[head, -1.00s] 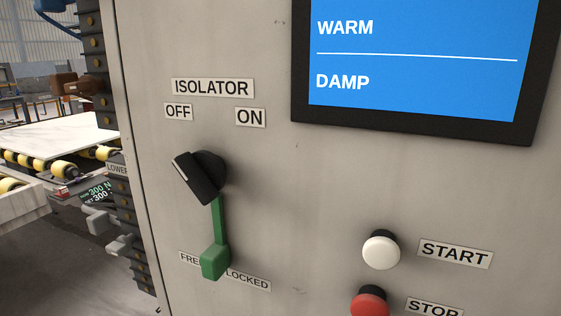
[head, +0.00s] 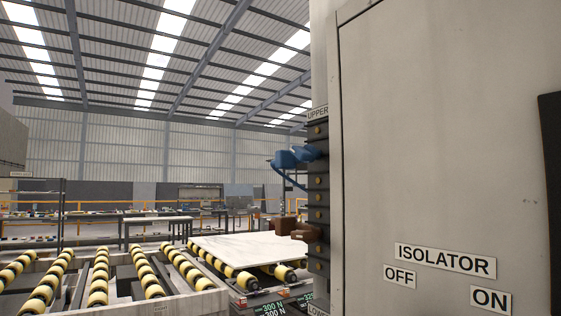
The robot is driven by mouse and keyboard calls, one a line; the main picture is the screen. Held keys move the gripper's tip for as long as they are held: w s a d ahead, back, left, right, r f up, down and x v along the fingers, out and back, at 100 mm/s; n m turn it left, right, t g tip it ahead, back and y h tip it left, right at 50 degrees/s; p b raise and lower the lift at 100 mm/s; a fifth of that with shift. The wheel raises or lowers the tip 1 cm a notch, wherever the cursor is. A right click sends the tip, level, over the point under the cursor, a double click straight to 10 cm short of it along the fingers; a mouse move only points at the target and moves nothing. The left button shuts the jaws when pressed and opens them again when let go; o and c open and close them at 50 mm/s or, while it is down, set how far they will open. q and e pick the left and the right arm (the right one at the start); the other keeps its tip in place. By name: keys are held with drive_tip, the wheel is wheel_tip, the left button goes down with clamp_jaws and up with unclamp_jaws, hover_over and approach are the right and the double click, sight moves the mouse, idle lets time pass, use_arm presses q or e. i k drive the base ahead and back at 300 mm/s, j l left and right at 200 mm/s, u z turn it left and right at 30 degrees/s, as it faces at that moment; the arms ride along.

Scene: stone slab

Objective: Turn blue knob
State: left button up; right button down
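A blue part (head: 295,157) sticks out to the left from the dark toothed rail (head: 318,208) on the cabinet's side edge, near the UPPER label (head: 317,113). It looks like a knob or handle with a thin blue piece hanging below it; its exact shape is hard to tell from this angle. Neither of my grippers shows in the head view, and nothing is seen touching the blue part.
The grey cabinet (head: 435,130) fills the right side, with ISOLATOR, OFF and ON labels (head: 445,260) low on it. A brown part (head: 283,229) juts from the rail lower down. A pale stone slab (head: 245,247) lies beyond on yellow-black rollers (head: 100,276).

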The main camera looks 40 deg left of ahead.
sight(307, 153)
drive_tip(key=k+u, duration=0.1)
drive_tip(key=u, duration=0.65)
